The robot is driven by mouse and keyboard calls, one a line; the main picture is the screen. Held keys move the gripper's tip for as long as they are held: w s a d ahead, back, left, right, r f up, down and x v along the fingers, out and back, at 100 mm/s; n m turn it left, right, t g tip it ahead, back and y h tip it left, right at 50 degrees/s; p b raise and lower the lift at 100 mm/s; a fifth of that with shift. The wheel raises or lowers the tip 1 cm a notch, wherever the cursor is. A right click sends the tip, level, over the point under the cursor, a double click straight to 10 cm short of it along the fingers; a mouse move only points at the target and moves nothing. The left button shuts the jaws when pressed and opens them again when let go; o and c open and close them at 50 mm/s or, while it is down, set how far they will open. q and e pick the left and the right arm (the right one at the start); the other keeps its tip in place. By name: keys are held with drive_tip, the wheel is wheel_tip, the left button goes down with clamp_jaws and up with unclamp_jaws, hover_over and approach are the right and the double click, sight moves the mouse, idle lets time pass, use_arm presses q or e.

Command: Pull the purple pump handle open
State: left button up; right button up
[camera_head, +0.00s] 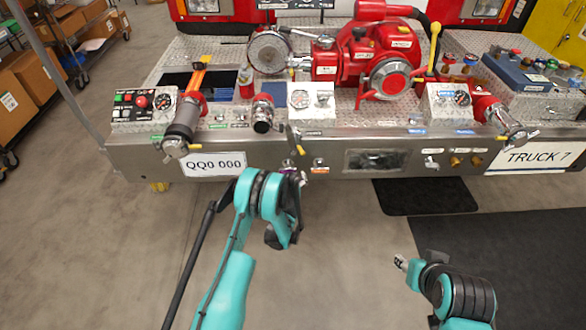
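A small purple patch (288,170), perhaps part of the purple pump handle, shows at the front of the bumper, just above my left wrist. Most of it is hidden by my arm, so I cannot tell its position. My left gripper (298,178) is at the bumper's front, close to that patch. Its fingers are mostly hidden, and I cannot tell whether it touches or holds anything. My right gripper (400,263) is low at the right, over the floor and well away from the bumper. Its fingertips are too small to read.
The metal bumper (228,139) spans the view. It carries a red pump (350,55), gauges, valves and a control box (130,110). A yellow-tipped lever (298,143) stands just above my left gripper. Dark mats (425,197) lie at the right. The floor in front is clear.

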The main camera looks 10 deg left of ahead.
sight(288, 169)
use_arm(q)
drive_tip(key=b+x, duration=0.1)
drive_tip(key=x, duration=0.4)
drive_tip(key=shift+w+a+f+b, duration=0.1)
drive_tip(key=shift+w+f+b, duration=0.15)
drive_tip(key=shift+b, duration=0.15)
drive_tip(key=shift+w+a+f, duration=0.15)
drive_tip(key=shift+w+a, duration=0.05)
drive_tip(key=shift+w, duration=0.45)
use_arm(e)
wheel_tip(288, 169, down, 2)
drive_tip(key=shift+f, duration=0.2)
